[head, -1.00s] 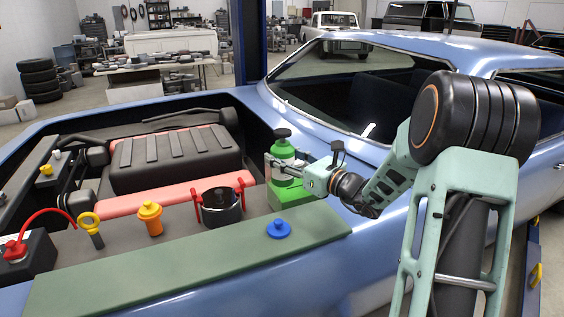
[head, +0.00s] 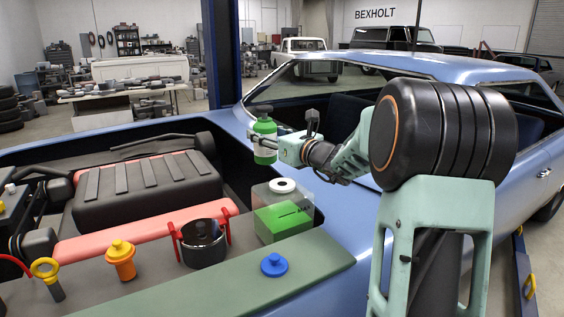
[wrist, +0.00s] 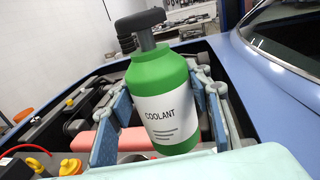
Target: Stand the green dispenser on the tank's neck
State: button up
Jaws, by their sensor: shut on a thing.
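The green dispenser (head: 264,146), with a black pump top and a white COOLANT label, is held about upright in the air. My gripper (head: 262,139) is shut on its body. In the wrist view the dispenser (wrist: 169,98) stands between the two fingers (wrist: 163,112). The tank (head: 284,219) is a clear box with green liquid inside. Its white ring-shaped neck (head: 283,185) is on top, open to view. In the head view the dispenser appears above and slightly left of the neck, with a clear gap. The wrist view does not show the neck.
A blue cap (head: 274,264) lies on the green fender strip (head: 200,286) in front of the tank. A dark pot with red clips (head: 203,244), an orange cap (head: 121,260) and a yellow ring handle (head: 46,269) stand to the left. The windscreen is behind my arm.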

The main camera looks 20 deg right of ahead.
jog(key=shift+w+d+f, duration=0.55)
jog(key=shift+d+f, duration=0.45)
jog(key=shift+f, duration=0.6)
jog(key=shift+w+d+f, duration=0.55)
jog(key=shift+d+f, duration=0.5)
jog(key=shift+f, duration=0.6)
jog(key=shift+w+d+f, duration=0.55)
jog(key=shift+d+f, duration=0.45)
jog(key=shift+f, duration=0.6)
jog(key=shift+f+b, duration=0.2)
jog(key=shift+b, duration=0.2)
jog(key=o, duration=1.6)
jog(key=shift+r, duration=0.15)
jog(key=v, duration=1.2)
